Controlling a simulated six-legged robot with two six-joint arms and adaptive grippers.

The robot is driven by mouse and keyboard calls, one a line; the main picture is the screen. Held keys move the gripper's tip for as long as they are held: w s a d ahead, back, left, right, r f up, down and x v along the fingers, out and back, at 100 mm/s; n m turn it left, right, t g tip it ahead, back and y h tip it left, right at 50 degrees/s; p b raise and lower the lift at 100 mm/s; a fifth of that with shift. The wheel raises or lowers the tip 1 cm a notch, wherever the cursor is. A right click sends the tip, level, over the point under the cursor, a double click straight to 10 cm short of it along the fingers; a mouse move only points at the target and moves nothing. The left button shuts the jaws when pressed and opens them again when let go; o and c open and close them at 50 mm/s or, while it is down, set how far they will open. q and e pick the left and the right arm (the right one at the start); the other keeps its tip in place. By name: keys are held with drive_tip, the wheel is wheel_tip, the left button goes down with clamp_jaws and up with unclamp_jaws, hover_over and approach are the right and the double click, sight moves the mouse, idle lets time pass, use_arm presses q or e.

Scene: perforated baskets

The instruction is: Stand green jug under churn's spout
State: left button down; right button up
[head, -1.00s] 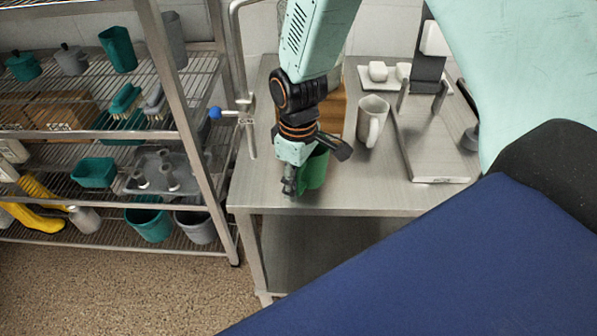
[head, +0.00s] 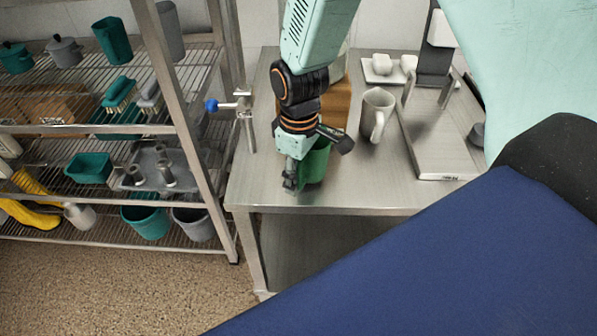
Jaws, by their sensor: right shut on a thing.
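The green jug (head: 317,163) is at the front of the steel table, partly hidden by my right gripper. My right gripper (head: 291,182) is shut on the jug at its left side. I cannot tell whether the jug's base touches the table top. A tap with a blue ball knob (head: 211,105) shows to the left of the gripper, at the table's left edge. A brown block-like body (head: 338,103) stands behind my right arm, largely hidden. I cannot make out the churn's body or its spout clearly. My left gripper is not in view.
The steel table (head: 365,188) has a bare front strip. A wire shelf rack (head: 185,120) with several pots and brushes stands left.

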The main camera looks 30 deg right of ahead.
drive_tip(key=shift+s+f, duration=0.1)
drive_tip(key=shift+s+d+f, duration=0.1)
drive_tip(key=shift+s+f, duration=0.05)
drive_tip(key=shift+f, duration=0.25)
drive_tip(key=o, duration=1.1)
drive_tip(key=shift+w, duration=0.25)
drive_tip(key=shift+o, duration=1.3)
drive_tip(key=shift+s, duration=0.2)
